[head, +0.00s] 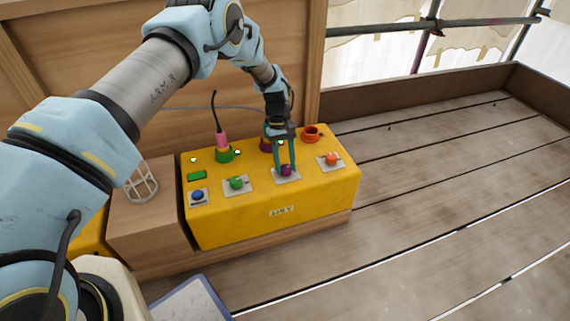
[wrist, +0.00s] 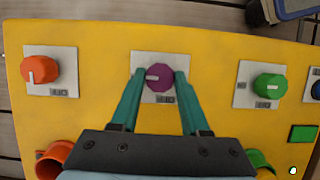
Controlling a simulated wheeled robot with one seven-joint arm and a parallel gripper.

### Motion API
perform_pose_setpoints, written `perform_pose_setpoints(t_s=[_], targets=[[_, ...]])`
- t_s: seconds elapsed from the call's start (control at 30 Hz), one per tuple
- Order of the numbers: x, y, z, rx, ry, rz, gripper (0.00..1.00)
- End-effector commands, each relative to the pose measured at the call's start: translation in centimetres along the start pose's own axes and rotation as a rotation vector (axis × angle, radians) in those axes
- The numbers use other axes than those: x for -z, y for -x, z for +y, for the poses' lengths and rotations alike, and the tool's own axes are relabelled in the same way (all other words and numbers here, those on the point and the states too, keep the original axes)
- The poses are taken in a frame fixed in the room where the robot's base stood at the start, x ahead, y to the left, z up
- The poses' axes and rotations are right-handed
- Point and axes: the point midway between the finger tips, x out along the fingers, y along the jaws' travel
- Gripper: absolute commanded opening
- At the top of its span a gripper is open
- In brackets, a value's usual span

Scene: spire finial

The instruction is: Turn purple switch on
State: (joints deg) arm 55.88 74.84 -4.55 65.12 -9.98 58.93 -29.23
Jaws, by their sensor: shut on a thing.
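The purple switch (head: 286,170) is a round knob on a grey plate on top of the yellow control box (head: 270,211). It also shows in the wrist view (wrist: 159,77), with a white pointer mark that points left in that view. My gripper (head: 286,167) reaches down from above, and its teal fingers stand on either side of the purple knob. In the wrist view my gripper (wrist: 159,75) has its fingertips against the knob's two sides, shut on it. The fingers hide a little of the knob's edges.
Behind are an orange socket (head: 311,133) and a green socket (head: 225,155) with a pink plug (head: 221,139). A wire cage (head: 140,183) stands left. The plank floor at right is clear.

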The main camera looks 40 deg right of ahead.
Motion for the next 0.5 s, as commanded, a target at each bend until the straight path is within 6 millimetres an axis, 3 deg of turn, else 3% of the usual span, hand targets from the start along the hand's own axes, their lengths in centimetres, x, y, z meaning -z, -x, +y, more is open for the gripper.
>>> perform_pose_setpoints(t_s=[0.37, 0.4, 0.5], targets=[[0.0, -0.03, -0.02, 0.002, -0.004, 0.0, 0.0], [0.0, -0.03, -0.02, 0.002, -0.004, 0.0, 0.48], [0.0, -0.03, -0.02, 0.002, -0.004, 0.0, 0.59]])
